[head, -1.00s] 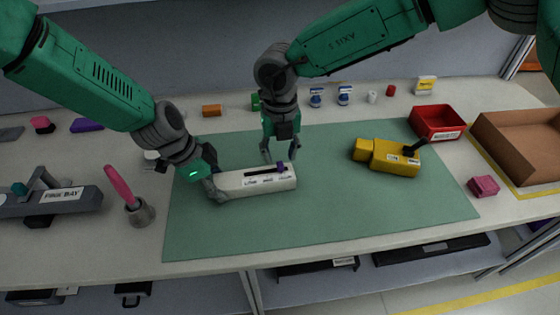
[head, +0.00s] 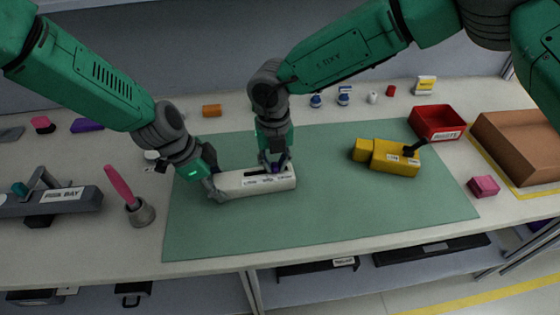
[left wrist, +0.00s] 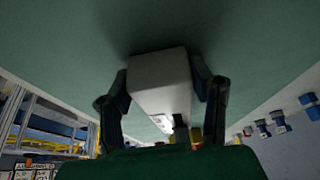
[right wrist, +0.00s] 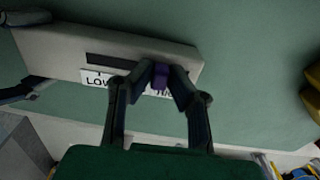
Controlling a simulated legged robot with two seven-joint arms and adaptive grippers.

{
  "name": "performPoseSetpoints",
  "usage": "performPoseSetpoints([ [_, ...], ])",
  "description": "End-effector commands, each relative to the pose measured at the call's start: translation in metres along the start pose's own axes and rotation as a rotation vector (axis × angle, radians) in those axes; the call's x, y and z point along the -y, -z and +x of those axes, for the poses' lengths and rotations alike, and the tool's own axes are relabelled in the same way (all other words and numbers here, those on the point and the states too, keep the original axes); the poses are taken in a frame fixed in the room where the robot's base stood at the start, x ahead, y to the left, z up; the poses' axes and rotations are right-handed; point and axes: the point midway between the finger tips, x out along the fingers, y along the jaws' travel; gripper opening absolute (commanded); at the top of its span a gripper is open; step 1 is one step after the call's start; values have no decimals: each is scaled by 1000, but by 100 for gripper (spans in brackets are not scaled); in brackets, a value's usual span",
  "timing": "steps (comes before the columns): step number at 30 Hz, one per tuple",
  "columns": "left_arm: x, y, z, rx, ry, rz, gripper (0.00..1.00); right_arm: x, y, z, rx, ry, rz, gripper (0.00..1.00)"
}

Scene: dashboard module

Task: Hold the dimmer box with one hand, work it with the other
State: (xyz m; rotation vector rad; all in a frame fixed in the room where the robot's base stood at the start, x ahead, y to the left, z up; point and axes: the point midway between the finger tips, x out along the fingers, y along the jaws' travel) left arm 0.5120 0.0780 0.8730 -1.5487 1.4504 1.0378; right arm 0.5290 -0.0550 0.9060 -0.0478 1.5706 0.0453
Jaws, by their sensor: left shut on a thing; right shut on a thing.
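The white dimmer box (head: 240,184) lies on the green mat, with a dark slot and a label strip on it. My left gripper (head: 215,190) is shut on its left end; the left wrist view shows the fingers on both sides of the box (left wrist: 160,85). My right gripper (head: 273,168) is shut on the purple slider knob (right wrist: 160,77) at the right end of the slot. In the right wrist view the label reads "LOW" at left, and the fingers partly hide the rest. The box also shows there (right wrist: 60,50).
A yellow box with a black lever (head: 395,157) stands on the mat (head: 330,220) to the right. A red bin (head: 437,122) and a brown tray (head: 520,140) are beyond. A pink-handled tool in a grey holder (head: 140,212) and a grey fixture (head: 60,207) stand left.

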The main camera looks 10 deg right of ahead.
Motion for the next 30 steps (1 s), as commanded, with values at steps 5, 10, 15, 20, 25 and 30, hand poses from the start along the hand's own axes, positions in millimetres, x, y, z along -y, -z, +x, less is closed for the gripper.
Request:
performPoseSetpoints([
  [5,0,1,1,-1,0,1,1,-44,1,0,-1,-5,-4,0],
  [10,0,1,1,-1,0,1,1,-64,1,0,-1,-5,0,0],
  [15,0,2,1,-2,-1,1,1,-66,1,0,-1,-6,0,0],
  [20,-1,3,1,-2,-1,2,1,-67,1,-1,-1,-9,-1,21],
  [25,0,2,1,-2,-1,1,1,-66,1,0,-1,-7,-1,34],
  [30,0,1,0,-1,0,1,1,-65,1,-1,0,-5,0,34],
])
